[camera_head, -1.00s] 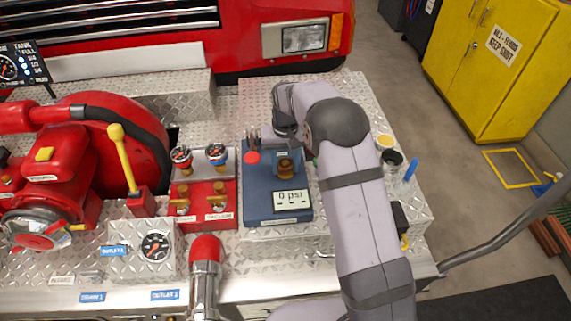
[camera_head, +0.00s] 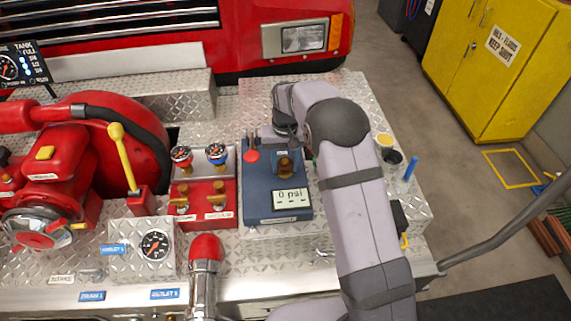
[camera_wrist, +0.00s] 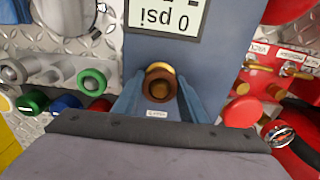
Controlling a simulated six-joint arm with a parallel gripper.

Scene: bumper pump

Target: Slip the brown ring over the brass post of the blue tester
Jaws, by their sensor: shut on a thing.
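The blue tester (camera_head: 262,205) stands on the metal deck with a display reading 0 psi; it fills the middle of the wrist view (camera_wrist: 225,60). The brown ring (camera_wrist: 160,87) is in the middle of the wrist view, between the fingers of my gripper (camera_wrist: 160,97), which is shut on it. Brass of the post (camera_wrist: 159,67) shows just beyond the ring's upper edge. The ring lines up closely with the post, but I cannot tell whether it is around it or just above. In the head view, my arm hides part of the gripper.
A red knob (camera_wrist: 242,111) rises from the tester beside the gripper. A green ring (camera_wrist: 92,82) and other coloured parts lie on the opposite side. A red panel (camera_head: 205,195) with gauges and brass valves stands left of the tester in the head view.

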